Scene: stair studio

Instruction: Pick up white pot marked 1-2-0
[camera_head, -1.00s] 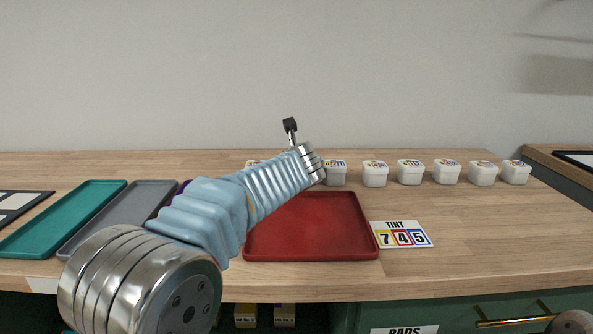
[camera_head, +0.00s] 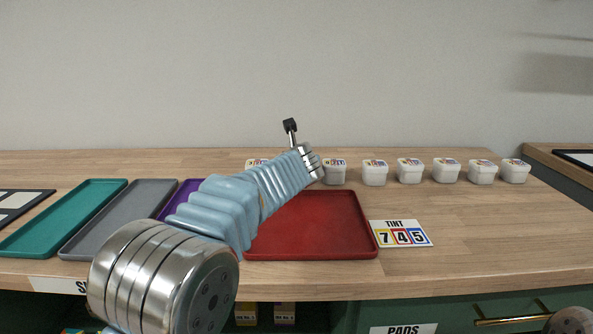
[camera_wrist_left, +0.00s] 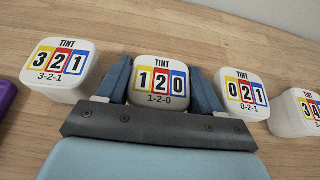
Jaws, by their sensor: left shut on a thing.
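The white pot marked 1-2-0 (camera_wrist_left: 160,82) sits in the middle of the left wrist view, its label with yellow, red and blue bars facing up. My left gripper (camera_wrist_left: 161,88) is shut on it, one blue-grey finger at each side. In the head view my left wrist and sleeve hide this pot and the fingers. Pot 3-2-1 (camera_wrist_left: 62,66) stands to its left and pot 0-2-1 (camera_wrist_left: 243,93) to its right, close to the fingers. My right gripper is out of view.
More white pots (camera_head: 410,171) stand in a row to the right. Purple, grey (camera_head: 110,225) and teal (camera_head: 65,215) trays lie left. The counter right of the card is clear.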

